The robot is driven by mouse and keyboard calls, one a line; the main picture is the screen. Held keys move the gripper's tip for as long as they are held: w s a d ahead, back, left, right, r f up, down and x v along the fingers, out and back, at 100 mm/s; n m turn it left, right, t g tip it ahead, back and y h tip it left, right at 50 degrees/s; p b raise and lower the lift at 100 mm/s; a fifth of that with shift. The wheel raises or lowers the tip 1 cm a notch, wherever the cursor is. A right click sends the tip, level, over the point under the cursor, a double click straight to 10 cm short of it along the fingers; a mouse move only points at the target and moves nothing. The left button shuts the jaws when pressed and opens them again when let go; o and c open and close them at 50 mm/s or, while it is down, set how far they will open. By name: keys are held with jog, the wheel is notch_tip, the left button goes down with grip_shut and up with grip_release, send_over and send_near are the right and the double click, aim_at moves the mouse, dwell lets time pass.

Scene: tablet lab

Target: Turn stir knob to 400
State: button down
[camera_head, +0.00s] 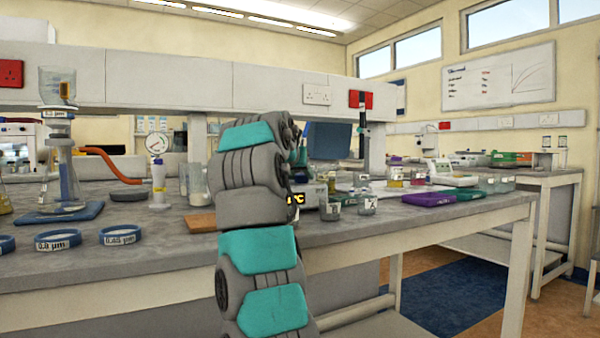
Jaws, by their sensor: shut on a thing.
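My arm rises through the middle of the camera_head view and bends over the bench, hiding what lies behind it. My gripper is hidden behind the arm, so its fingers and anything between them do not show. A device (314,194) with a small dark display bearing a yellow °C sign stands on the bench just right of the arm. It looks like the stirrer, but most of it is covered. The stir knob and its setting cannot be seen.
Small labelled pots (367,204) and a purple case (428,199) sit right of the device. A filter flask stand (62,170), ring-shaped filters (58,239) and a bottle with a gauge (158,180) are on the left. The front bench strip (180,258) is mostly clear.

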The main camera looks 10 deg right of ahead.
jog(key=shift+w+r+m+g+h+p, duration=0.1)
jog(key=shift+r+m+g+h+p, duration=0.15)
jog(key=shift+m+h+p, duration=0.65)
jog(key=m+g+h+p, duration=0.1)
jog(key=p, duration=0.1)
jog(key=shift+a+p, duration=0.15)
jog(key=shift+p, duration=0.25)
jog(key=m+g+h+p, duration=0.1)
jog(key=p, duration=0.2)
jog(key=shift+w+a+m+g+h, duration=0.1)
jog(key=shift+m+g+h, duration=0.2)
jog(key=shift+m, duration=0.1)
jog(key=shift+p, duration=0.3)
jog(key=shift+f+m+g+h, duration=0.15)
jog(key=shift+m+g+h, duration=0.1)
jog(key=shift+m+h, duration=0.05)
jog(key=shift+c, duration=2.3)
grip_release()
jog(key=shift+a, duration=0.1)
jog(key=shift+p+v, duration=0.75)
jog(key=shift+v, duration=3.05)
